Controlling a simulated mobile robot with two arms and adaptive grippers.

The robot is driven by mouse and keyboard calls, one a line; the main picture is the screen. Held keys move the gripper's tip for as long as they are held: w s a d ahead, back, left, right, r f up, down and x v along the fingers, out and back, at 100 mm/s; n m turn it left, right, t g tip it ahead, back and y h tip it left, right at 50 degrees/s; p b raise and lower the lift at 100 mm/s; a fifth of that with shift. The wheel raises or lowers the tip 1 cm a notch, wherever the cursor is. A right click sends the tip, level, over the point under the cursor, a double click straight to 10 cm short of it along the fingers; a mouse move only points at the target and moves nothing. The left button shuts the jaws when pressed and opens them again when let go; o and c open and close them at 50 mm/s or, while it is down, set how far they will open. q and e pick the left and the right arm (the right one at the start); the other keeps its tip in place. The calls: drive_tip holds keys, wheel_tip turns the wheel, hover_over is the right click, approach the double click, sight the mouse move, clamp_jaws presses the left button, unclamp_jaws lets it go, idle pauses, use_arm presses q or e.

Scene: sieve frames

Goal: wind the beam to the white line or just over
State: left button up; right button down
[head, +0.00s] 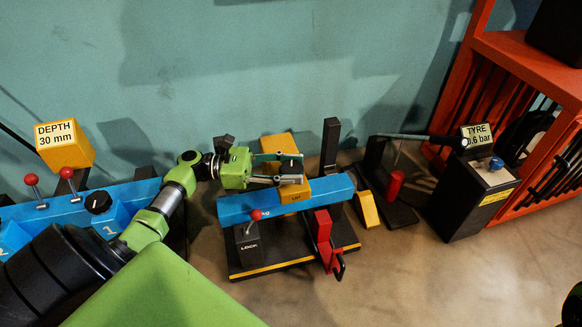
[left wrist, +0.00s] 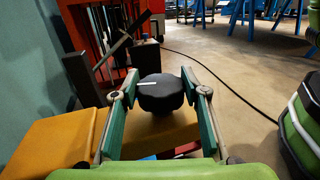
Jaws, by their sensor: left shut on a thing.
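The blue beam (head: 235,207) lies across the black stand in the middle of the head view, its right end slightly higher in the picture. A yellow block (head: 296,196) with small lettering sits at its middle and carries a black knob (head: 291,166). My left gripper (head: 279,169) is shut on this knob, one finger on each side. The left wrist view shows the round knob (left wrist: 161,96) between the green-padded fingers, with a short white mark on its top. I cannot make out a white line by the beam.
A black LOCK box (head: 248,245) with a red-knobbed lever stands before the beam, beside a red bracket (head: 324,238). A DEPTH block (head: 66,145) is at left. A black TYRE stand (head: 468,205) and orange rack (head: 520,62) are at right. Floor in front is clear.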

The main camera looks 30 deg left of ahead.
use_arm(q)
drive_tip(key=o, duration=1.2)
drive_tip(key=shift+d, duration=0.1)
drive_tip(key=shift+c, duration=0.2)
drive_tip(key=v, duration=1.2)
drive_tip(key=shift+w+f, duration=0.1)
